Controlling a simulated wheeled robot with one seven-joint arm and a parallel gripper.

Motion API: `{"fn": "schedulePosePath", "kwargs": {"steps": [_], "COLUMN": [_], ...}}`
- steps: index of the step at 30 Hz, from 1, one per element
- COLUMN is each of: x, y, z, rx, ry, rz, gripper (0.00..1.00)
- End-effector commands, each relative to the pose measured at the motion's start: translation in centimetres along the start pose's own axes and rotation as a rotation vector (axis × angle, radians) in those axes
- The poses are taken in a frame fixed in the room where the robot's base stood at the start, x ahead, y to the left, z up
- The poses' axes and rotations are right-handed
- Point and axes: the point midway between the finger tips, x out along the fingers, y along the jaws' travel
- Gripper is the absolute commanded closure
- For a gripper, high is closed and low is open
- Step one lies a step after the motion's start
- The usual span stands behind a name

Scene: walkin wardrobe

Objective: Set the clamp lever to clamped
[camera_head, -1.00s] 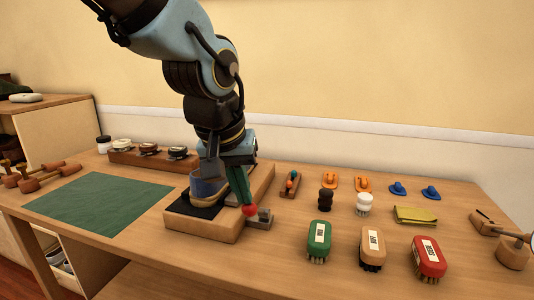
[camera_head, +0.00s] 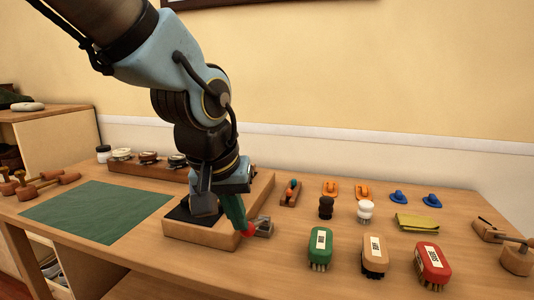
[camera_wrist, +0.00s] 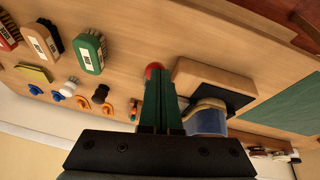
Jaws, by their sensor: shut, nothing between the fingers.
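The clamp lever shows as a red knob (camera_head: 248,232) at the front right of a wooden base (camera_head: 205,232), by a small grey metal block (camera_head: 264,227). The knob also shows in the wrist view (camera_wrist: 153,70). My gripper (camera_head: 241,228) has green fingers, shut and empty, angled down with their tips at the knob. In the wrist view the shut fingers (camera_wrist: 158,78) overlap the knob's near side; I cannot tell whether they touch. The lever's arm is hidden. A blue piece with a pale rim (camera_wrist: 207,118) stands on the base's black pad (camera_wrist: 232,98).
Green (camera_head: 320,247), tan (camera_head: 375,255) and red (camera_head: 432,263) brushes stand right of the base. A green mat (camera_head: 97,210) lies left. Behind are a rack of tins (camera_head: 148,165) and small orange and blue pieces. Bare tabletop lies in front of the base.

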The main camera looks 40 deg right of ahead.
Motion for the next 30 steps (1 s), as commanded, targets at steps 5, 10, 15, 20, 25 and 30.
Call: {"fn": "schedulePosePath", "kwargs": {"steps": [5, 10, 15, 20, 25, 30], "x": [0.8, -0.6, -4.1, -7.8, -10.2, -10.9], "y": [-0.3, -0.3, -0.1, -0.1, 0.0, 0.0], "z": [1.3, 1.1, 0.6, 0.3, 0.1, 0.1], "rx": [0.003, 0.003, 0.001, 0.0, 0.001, 0.002], "ry": [-0.033, -0.028, -0.012, -0.002, -0.003, -0.001], "rz": [-0.01, -0.009, -0.004, 0.0, -0.001, 0.0], "gripper": [1.0, 1.0, 1.0, 1.0, 1.0, 1.0]}}
